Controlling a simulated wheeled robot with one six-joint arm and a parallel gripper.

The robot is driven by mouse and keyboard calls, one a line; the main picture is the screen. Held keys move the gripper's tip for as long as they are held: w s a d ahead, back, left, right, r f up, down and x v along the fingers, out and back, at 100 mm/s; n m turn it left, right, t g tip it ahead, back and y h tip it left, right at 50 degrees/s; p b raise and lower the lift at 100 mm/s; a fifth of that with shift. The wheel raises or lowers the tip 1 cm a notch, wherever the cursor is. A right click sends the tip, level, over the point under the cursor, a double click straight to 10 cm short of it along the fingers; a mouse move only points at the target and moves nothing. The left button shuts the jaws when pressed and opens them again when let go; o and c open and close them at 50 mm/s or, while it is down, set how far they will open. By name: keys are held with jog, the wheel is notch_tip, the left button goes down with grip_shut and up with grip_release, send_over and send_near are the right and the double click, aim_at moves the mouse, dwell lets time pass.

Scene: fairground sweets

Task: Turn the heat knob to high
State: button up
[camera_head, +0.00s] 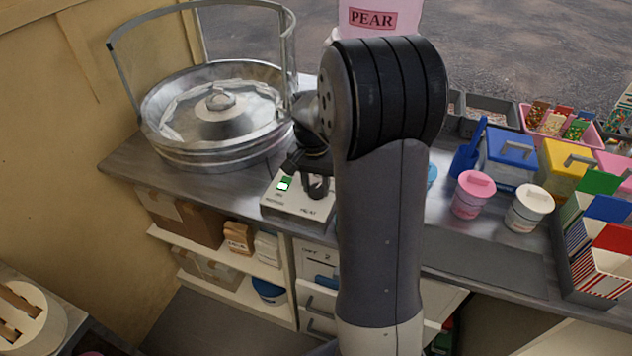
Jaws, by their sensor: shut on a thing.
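A light control panel (292,204) sits at the front edge of the metal counter, with a green-and-white switch (284,184) on its left and small lettering along its front. My gripper (306,180) points down over the right part of the panel, above lettering that seems to read HEAT. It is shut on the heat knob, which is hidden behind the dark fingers. The knob's pointer and its present setting cannot be seen.
A large metal pan (160,110) with a domed centre and tall hoop frame stands left of the panel. My arm covers the counter's middle.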

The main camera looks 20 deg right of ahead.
aim_at(316, 185)
jog(key=m, duration=0.4)
jog(key=shift+m+p, duration=0.3)
jog(key=shift+m, duration=2)
jog(key=o, duration=1)
jog(key=shift+c, duration=0.2)
notch_tip(316, 185, up, 11)
jog(key=shift+w, duration=0.3)
jog(key=shift+f, duration=0.2)
jog(key=f, duration=1.1)
jog(key=shift+s, duration=0.3)
jog(key=shift+r, duration=0.15)
